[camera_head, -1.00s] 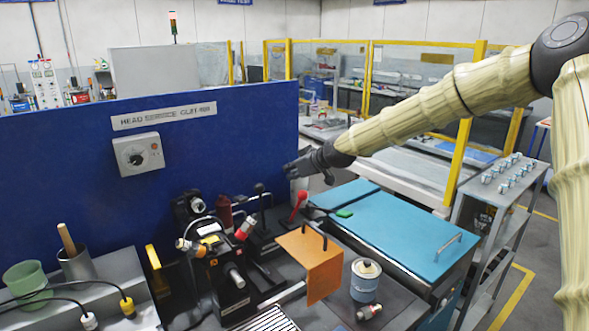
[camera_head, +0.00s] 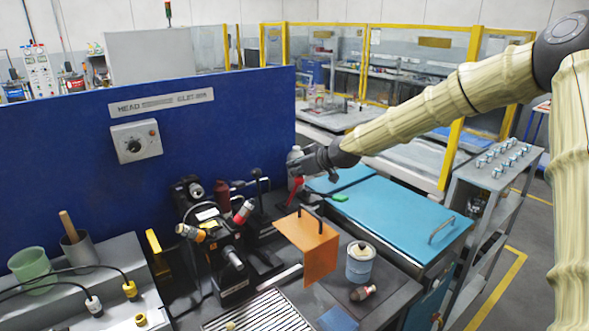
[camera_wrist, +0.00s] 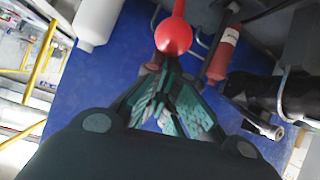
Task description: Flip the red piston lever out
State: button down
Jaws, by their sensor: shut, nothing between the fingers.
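The red lever (camera_head: 295,190) stands up from the bench in the head view, left of the blue-topped cabinet. In the wrist view its round red knob (camera_wrist: 174,36) is large, just beyond the fingertips. My gripper (camera_head: 297,168) is close above and beside the knob in the head view. In the wrist view its fingers (camera_wrist: 168,68) come together to a point and hold nothing. The tips look very near the knob; I cannot tell whether they touch it. The lever's base is partly hidden.
An orange plate (camera_head: 308,250) stands in front of the lever. A black machine (camera_head: 228,262) and a dark red bottle (camera_head: 222,194) are to its left. A white bottle (camera_head: 294,154) is just behind my gripper. The blue cabinet top (camera_head: 400,225) is mostly clear.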

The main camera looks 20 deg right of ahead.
jog(key=shift+s+d+f+t+b, duration=0.3)
jog(key=shift+s+f+t+b, duration=0.25)
jog(key=shift+s+b, duration=0.45)
jog(key=shift+s+d+f+b, duration=0.2)
jog(key=shift+s+f+b, duration=0.1)
jog(key=shift+s+b, duration=0.25)
jog(key=r, duration=0.1)
jog(key=w+a+r+p, duration=0.1)
jog(key=w+r, duration=0.1)
jog(key=shift+w+a+r+p, duration=0.15)
jog(key=shift+a+r+p, duration=0.1)
jog(key=shift+r+p, duration=0.15)
jog(key=b, duration=0.3)
send_near(302, 177)
jog(key=shift+w+a+r, duration=0.1)
jog(key=shift+a+r, duration=0.2)
jog(key=shift+r, duration=0.35)
jog(key=shift+a+r, duration=0.35)
jog(key=shift+r, duration=0.3)
jog(key=shift+w+a+r, duration=0.1)
jog(key=shift+a+r, duration=0.2)
jog(key=shift+r, duration=0.35)
